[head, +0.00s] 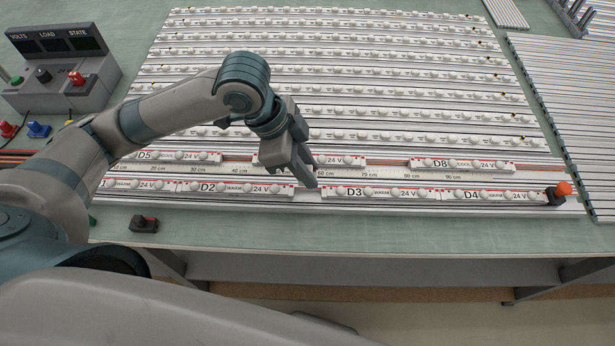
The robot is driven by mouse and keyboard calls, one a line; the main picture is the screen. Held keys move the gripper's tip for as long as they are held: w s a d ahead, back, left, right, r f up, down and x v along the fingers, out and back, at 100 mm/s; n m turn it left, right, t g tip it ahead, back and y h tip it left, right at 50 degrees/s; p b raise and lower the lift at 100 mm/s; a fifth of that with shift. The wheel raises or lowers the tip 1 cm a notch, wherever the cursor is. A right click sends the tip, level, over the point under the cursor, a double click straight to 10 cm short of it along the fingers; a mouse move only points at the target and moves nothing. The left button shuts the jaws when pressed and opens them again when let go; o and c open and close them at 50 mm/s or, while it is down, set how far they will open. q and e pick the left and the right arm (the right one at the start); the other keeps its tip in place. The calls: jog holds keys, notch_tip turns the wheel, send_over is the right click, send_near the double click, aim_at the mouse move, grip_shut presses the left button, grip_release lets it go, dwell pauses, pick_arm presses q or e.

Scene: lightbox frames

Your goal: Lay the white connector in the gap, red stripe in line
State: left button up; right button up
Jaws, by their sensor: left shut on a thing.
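The front row holds white LED strips with a red stripe: D2 (223,188) on the left and D3 (376,194) on the right. A short gap (307,190) lies between their ends. My left gripper (309,181) is directly above this gap, fingers pointing down and shut. The white connector is hardly visible between the fingertips, and its stripe cannot be made out. I cannot tell whether it touches the rail or hangs just above. My right gripper is not in view.
D5 (172,156) and D8 (463,165) lie behind. A meter box (62,75) stands at left. A small black part (144,223) lies at the front.

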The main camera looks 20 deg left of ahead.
pick_arm(q)
jog(key=shift+f+p, duration=0.35)
jog(key=shift+f, duration=1.65)
jog(key=shift+f, duration=0.6)
jog(key=o, duration=1)
jog(key=shift+r, duration=0.1)
jog(key=shift+r, duration=0.55)
jog(key=v, duration=1.2)
jog(key=shift+b, duration=0.4)
